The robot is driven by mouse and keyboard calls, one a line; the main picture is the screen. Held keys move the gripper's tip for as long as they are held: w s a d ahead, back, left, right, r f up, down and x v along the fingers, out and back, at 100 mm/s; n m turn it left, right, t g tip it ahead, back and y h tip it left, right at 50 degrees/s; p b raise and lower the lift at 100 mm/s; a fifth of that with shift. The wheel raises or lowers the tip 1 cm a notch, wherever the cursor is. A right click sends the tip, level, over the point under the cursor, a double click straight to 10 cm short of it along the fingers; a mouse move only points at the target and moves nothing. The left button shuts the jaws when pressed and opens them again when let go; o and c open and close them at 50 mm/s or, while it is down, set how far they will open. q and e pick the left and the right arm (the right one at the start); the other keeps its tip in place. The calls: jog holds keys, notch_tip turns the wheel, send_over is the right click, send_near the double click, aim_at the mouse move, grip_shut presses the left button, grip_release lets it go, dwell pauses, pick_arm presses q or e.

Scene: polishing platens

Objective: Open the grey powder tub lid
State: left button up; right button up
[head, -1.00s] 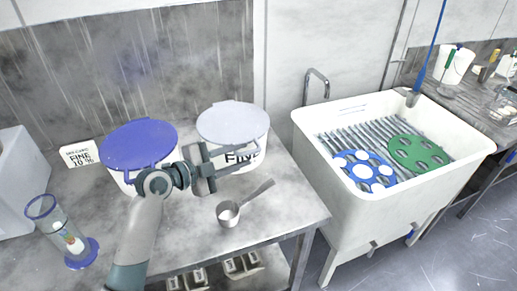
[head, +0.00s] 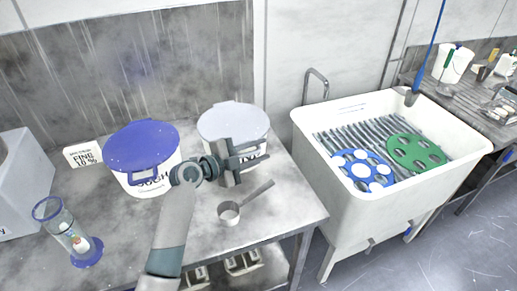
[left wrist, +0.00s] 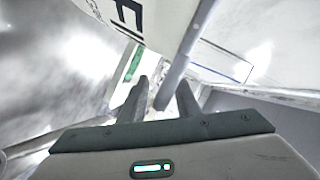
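The grey powder tub (head: 256,148) is white with a pale grey lid (head: 232,120). It stands at the back right of the bench, and its lid looks closed. My left gripper (head: 252,157) is in front of the tub, below the lid's front edge, and hides much of the label and any front handle. In the left wrist view my gripper fingers (left wrist: 163,92) are apart. A grey bar (left wrist: 185,60) shows between them; I cannot tell whether it is the lid's handle or touches a finger. The tub's lettered wall (left wrist: 118,14) is at the top. My right gripper is out of view.
A blue-lidded tub (head: 142,150) stands left of the grey one. A metal scoop (head: 230,211) lies in front, below my gripper. A clear cylinder with blue base (head: 70,232) and a small label card (head: 83,156) are left. A white sink (head: 385,200) stands right.

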pick_arm(q)
grip_shut()
jog(key=shift+r, duration=0.15)
